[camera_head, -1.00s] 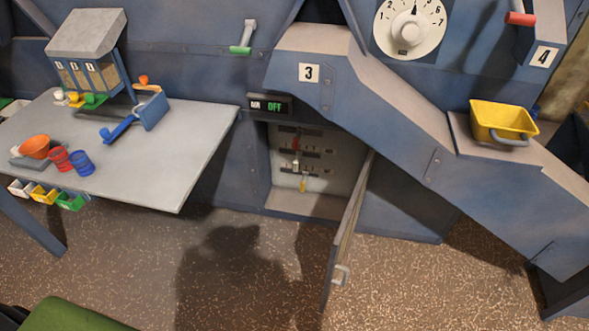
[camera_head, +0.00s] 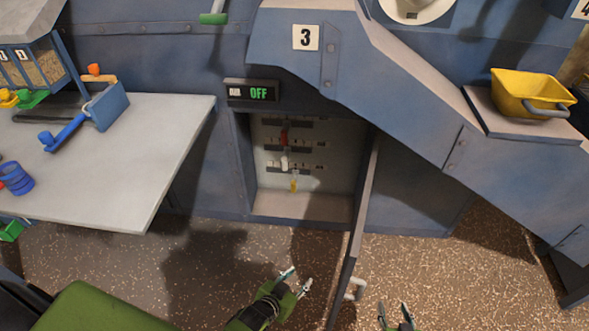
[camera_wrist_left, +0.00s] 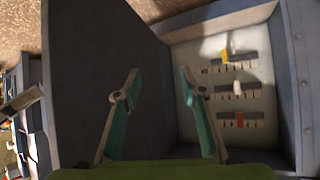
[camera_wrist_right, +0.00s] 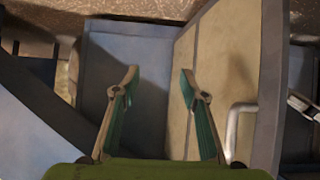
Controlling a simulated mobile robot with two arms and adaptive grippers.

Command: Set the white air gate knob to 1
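The white air gate knob (camera_head: 284,161) sits on the middle slider row inside the open cabinet, between a red knob (camera_head: 284,138) above and a yellow knob (camera_head: 294,184) below. In the left wrist view the white knob (camera_wrist_left: 237,89) shows left of its slot's middle; that view is turned over, with the yellow knob on top. The slot numbers are too small to read. My left gripper (camera_head: 298,278) is open and empty, in front of and below the cabinet. My right gripper (camera_head: 394,311) is open and empty, right of the cabinet door.
The cabinet door (camera_head: 358,230) stands open toward me, between my two grippers, with a handle (camera_head: 355,290) on its right face. A display (camera_head: 252,92) above the cabinet reads OFF. A grey table (camera_head: 150,170) is at left. A yellow bucket (camera_head: 520,92) sits on a chute ledge at right.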

